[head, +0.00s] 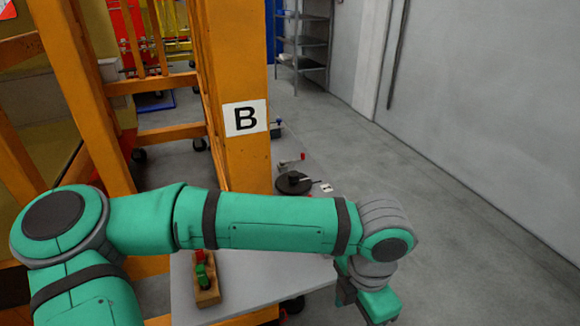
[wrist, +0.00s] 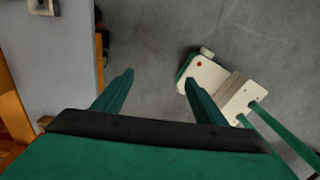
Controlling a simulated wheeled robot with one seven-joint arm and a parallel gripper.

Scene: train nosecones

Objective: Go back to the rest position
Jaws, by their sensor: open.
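My green arm stretches across the head view from left to right. My gripper (head: 368,296) hangs at its end, just past the right edge of a grey table (head: 240,300). Part of the gripper is cut off or hidden by the wrist in the head view.
A wooden tray (head: 208,297) with red and green pieces sits on the table. An orange post with a B sign (head: 245,118) rises behind my arm. A dark round object (head: 293,183) lies beyond it. The floor (head: 450,240) at right is clear up to a grey wall (head: 480,100).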

